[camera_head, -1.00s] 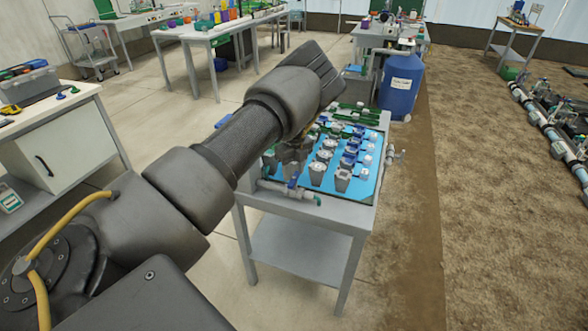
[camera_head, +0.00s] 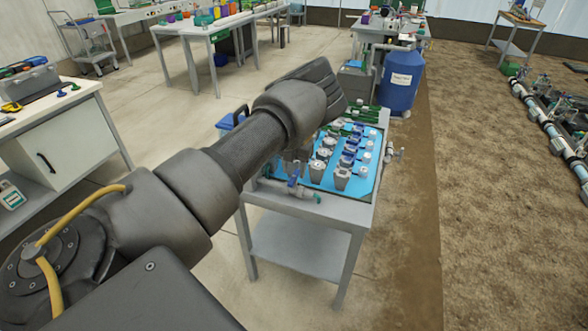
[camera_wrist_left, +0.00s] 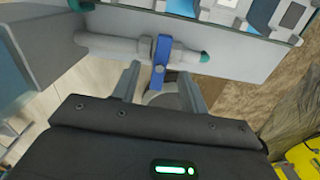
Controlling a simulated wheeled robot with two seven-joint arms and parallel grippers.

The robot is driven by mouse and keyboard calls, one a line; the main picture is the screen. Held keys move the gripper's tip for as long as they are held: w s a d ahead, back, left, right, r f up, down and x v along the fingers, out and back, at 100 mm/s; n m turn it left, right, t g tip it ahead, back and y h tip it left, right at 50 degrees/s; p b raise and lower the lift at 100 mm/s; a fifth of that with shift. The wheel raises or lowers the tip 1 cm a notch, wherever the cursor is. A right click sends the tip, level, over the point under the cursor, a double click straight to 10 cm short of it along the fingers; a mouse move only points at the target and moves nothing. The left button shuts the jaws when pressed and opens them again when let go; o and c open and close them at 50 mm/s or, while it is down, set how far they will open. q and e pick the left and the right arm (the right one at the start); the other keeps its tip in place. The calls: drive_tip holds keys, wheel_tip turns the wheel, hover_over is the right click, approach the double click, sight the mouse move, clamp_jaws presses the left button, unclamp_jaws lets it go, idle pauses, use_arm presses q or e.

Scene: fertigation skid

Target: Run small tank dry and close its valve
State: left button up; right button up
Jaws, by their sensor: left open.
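A blue valve handle (camera_head: 293,174) stands on a pale pipe (camera_head: 300,192) with a green end, along the front edge of the skid table (camera_head: 300,206). In the left wrist view the same handle (camera_wrist_left: 161,52) crosses the pipe (camera_wrist_left: 115,46). My left gripper (camera_wrist_left: 160,75) is open, its two fingers apart with the lower end of the handle lying between them in the picture. Contact cannot be told. In the head view my forearm hides most of this gripper. No tank is clearly recognisable as the small tank. My right gripper is out of view.
The skid's blue panel (camera_head: 322,182) carries several grey cups and blue and green fittings. Another valve (camera_head: 392,153) sticks out at its right side. A blue barrel (camera_head: 400,82) stands behind. A white cabinet (camera_head: 62,150) is at left; floor between is clear.

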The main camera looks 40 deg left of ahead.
sight(294, 176)
use_arm(q)
drive_tip(key=shift+n, duration=0.3)
drive_tip(key=shift+f, duration=0.1)
drive_tip(key=shift+f+b, duration=0.9)
drive_tip(key=shift+f, duration=0.35)
drive_tip(key=shift+f+b, duration=0.65)
drive_tip(key=shift+f, duration=0.3)
